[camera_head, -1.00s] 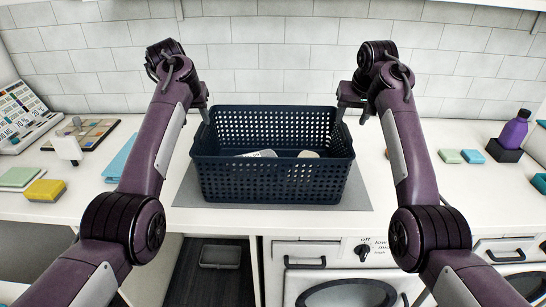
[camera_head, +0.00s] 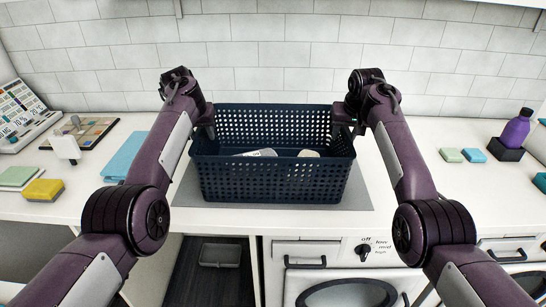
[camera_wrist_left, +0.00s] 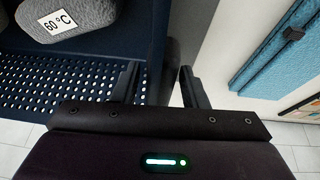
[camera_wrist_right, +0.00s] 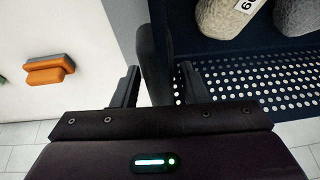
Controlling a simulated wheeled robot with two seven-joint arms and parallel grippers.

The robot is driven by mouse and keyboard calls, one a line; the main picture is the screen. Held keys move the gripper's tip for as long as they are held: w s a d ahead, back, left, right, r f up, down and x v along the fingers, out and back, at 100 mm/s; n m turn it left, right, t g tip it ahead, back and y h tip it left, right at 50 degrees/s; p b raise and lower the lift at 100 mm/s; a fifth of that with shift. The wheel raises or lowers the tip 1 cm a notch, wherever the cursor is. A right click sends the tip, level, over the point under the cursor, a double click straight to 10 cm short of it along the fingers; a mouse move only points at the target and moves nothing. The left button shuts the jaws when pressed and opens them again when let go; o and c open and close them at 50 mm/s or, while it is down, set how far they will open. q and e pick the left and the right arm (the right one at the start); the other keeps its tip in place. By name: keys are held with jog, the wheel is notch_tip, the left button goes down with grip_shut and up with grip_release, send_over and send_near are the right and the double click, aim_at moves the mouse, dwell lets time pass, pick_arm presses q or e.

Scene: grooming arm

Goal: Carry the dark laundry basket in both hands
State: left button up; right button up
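The dark blue perforated laundry basket (camera_head: 272,180) stands upright on a grey mat (camera_head: 362,190) on the white counter. Rounded bundles lie inside it: a grey one labelled 60 °C (camera_wrist_left: 70,18) in the left wrist view and a beige one (camera_wrist_right: 225,15) in the right wrist view. My left gripper (camera_head: 208,122) is at the basket's left side, fingers apart, with the side rim between them. My right gripper (camera_head: 345,121) is at the right side, also with its fingers apart around the rim. Whether any finger touches the basket is hard to tell.
A blue folded cloth (camera_head: 125,156) and a yellow sponge (camera_head: 43,190) lie to the left. A purple bottle (camera_head: 516,128) and small soap-like blocks (camera_head: 472,155) are to the right. A tiled wall rises behind; a washing machine (camera_head: 350,290) is below the counter.

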pick_arm(q)
grip_shut()
pick_arm(e)
grip_shut()
pick_arm(q)
jog(key=shift+w+r, duration=0.1)
jog(key=shift+r, duration=0.05)
pick_arm(e)
jog(key=shift+w+r, duration=0.1)
jog(key=shift+r, duration=0.1)
